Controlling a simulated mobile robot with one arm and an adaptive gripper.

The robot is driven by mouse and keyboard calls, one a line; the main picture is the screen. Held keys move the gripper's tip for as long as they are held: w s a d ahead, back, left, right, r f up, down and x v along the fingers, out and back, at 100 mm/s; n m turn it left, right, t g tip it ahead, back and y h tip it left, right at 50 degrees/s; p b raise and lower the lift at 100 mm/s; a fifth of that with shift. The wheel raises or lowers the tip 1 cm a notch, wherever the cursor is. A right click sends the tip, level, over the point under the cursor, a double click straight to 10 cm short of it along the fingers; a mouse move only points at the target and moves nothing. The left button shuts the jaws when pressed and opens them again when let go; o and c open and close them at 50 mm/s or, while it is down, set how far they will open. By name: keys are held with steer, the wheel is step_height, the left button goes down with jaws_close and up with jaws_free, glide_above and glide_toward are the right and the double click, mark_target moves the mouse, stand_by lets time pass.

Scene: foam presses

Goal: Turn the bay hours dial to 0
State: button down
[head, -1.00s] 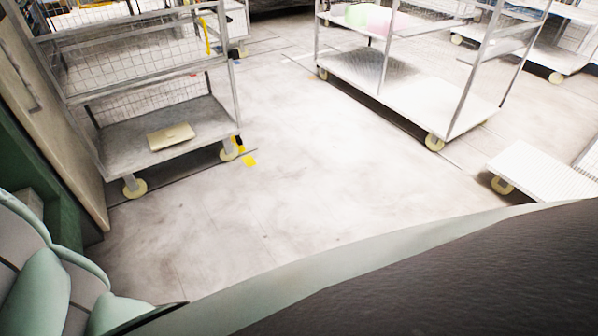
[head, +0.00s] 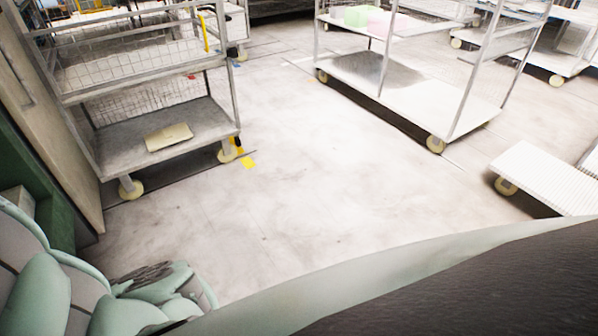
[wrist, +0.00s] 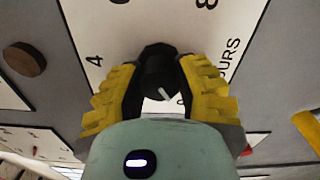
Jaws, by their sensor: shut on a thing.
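The bay hours dial (wrist: 157,66) is a black knob on a white plate (wrist: 125,38) in the wrist view. The plate carries the printed marks 4 and 8 and the word HOURS, seen tilted. A white pointer line on the dial points down and slightly right in the picture, close to a partly hidden mark that looks like 0. My gripper (wrist: 159,80), with yellow ribbed fingers, is shut on the dial from both sides. The fingers and the pale green gripper body hide part of the plate. The dial is not seen in the head view.
In the wrist view a round brown knob (wrist: 25,59) sits on the grey panel at left. In the head view a wire-sided cart (head: 110,135) stands at left and a shelf trolley (head: 440,108) at right. The floor (head: 290,190) between them is clear.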

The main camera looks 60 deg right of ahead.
steer(key=shift+w+d+f, duration=0.1)
steer(key=c, duration=0.6)
jaws_free()
steer(key=v, duration=1.2)
stand_by(0.6)
